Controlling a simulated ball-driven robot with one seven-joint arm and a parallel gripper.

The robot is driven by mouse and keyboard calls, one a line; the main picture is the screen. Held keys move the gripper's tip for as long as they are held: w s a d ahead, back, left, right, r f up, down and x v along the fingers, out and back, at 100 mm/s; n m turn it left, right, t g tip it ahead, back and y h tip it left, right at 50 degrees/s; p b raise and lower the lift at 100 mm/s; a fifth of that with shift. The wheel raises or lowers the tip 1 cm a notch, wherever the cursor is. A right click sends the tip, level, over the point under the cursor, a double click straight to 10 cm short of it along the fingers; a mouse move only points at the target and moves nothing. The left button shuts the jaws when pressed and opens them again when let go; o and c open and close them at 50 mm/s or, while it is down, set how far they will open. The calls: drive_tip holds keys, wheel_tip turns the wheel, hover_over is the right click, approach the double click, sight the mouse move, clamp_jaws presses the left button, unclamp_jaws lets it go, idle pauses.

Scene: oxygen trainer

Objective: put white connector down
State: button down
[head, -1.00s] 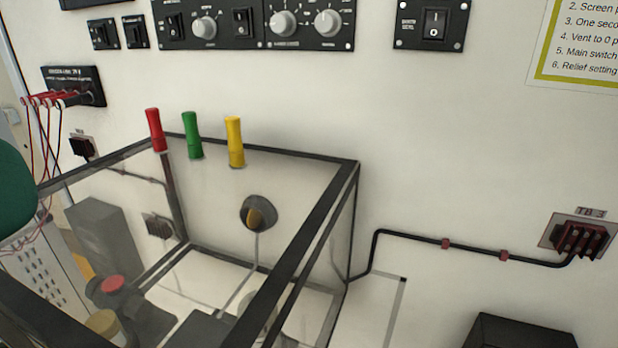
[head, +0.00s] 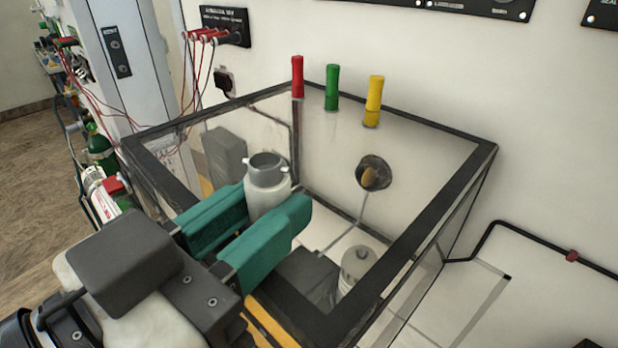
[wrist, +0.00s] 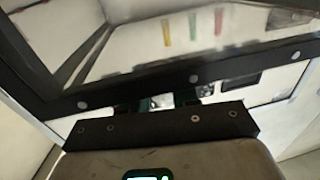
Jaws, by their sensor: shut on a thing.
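My gripper (head: 270,205), with two green fingers, is shut on the white connector (head: 266,192), a pale cylinder with a grey collar on top. It looks about upright. In the head view it lies over the clear, black-framed box (head: 440,190); I cannot tell its exact height relative to the rim. The fingers hide part of its lower side. In the wrist view the finger area is small and mostly hidden behind a dark bar.
Red, green and yellow handles (head: 373,100) stand along the box's back edge. Inside are a round knob (head: 373,175), a pale capped cylinder (head: 358,268) and a dark block (head: 308,275). Red wires (head: 205,70) hang at left. A green bottle (head: 100,148) stands left of the box.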

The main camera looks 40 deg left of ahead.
drive_tip(key=shift+f+b, duration=0.7)
drive_tip(key=shift+f, duration=0.1)
drive_tip(key=c, duration=1)
unclamp_jaws()
drive_tip(key=shift+o, duration=0.8)
drive_tip(key=shift+a, duration=0.1)
drive_tip(key=shift+r+p, duration=0.35)
drive_tip(key=shift+p, duration=0.1)
drive_tip(key=s+b, duration=0.2)
drive_tip(key=s, duration=1)
drive_tip(key=shift+d+r, duration=0.45)
